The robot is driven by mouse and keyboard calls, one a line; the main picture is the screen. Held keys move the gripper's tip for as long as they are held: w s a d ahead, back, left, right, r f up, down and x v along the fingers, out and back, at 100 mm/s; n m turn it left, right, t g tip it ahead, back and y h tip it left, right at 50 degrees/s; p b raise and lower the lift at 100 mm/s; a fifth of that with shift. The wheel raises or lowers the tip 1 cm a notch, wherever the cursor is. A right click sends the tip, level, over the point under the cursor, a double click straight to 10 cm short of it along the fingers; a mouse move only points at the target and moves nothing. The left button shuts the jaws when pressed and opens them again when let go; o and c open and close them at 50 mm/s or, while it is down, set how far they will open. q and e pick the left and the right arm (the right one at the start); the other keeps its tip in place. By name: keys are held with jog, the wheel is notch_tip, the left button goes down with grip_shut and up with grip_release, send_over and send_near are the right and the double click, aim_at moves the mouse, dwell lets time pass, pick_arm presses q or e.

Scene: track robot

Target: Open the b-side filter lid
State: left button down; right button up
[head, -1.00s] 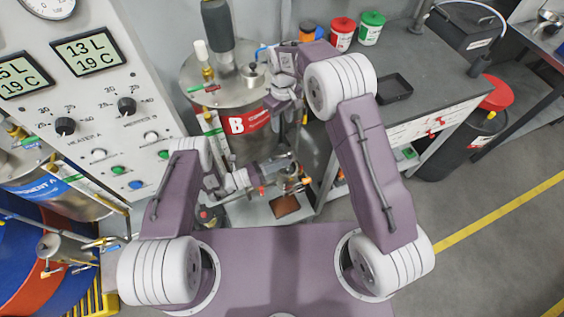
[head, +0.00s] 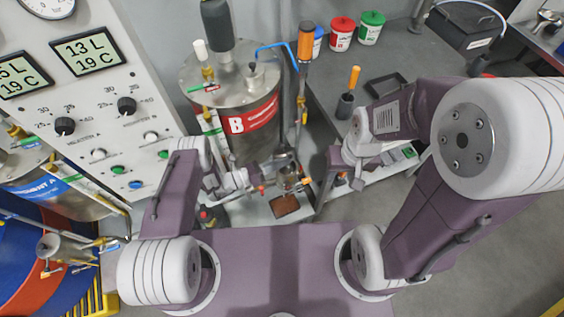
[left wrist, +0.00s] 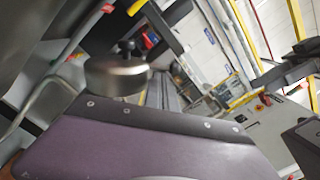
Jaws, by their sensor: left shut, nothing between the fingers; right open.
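The b-side filter (head: 288,177) is a small metal cylinder low in front of the steel drum marked B (head: 248,122) in the head view. Valves with red and orange handles sit around it. Its lid is too small to make out there. My left gripper (head: 248,182) is shut and empty, just left of the filter; I cannot tell whether it touches. In the left wrist view a blurred round metal part (left wrist: 112,76) with a dark knob shows; I cannot tell whether it is the lid. My right gripper (head: 342,168) is open and empty, right of the filter and apart from it.
A brown tray (head: 285,206) lies below the filter. An orange-handled tool (head: 348,95), a dark tray (head: 386,86) and coloured tubs stand on the grey bench (head: 335,75).

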aim_at(278, 154)
pick_arm(q)
jog(key=w+n+b, duration=0.1)
jog(key=w+r+n+b, duration=0.1)
jog(key=w+a+n+b, duration=0.1)
jog(key=shift+w+r, duration=0.15)
jog(key=shift+r, duration=0.1)
jog(key=shift+w+r, duration=0.1)
jog(key=shift+r, duration=0.25)
